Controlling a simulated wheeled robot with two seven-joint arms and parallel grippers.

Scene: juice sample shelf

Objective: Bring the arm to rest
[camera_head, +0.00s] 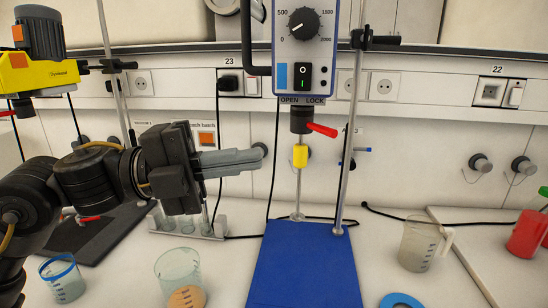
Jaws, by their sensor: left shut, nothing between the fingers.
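My left arm comes in from the left edge, and my left gripper (262,152) is held in the air at the middle left of the view. Its fingers point right, are shut together and hold nothing. The fingertips are in front of the back wall, left of the stirrer's yellow-collared shaft (300,156). My right gripper is not in view.
An overhead stirrer (304,50) stands on a blue base plate (305,270). A clear jug (417,245) and a red container (527,234) are at right.

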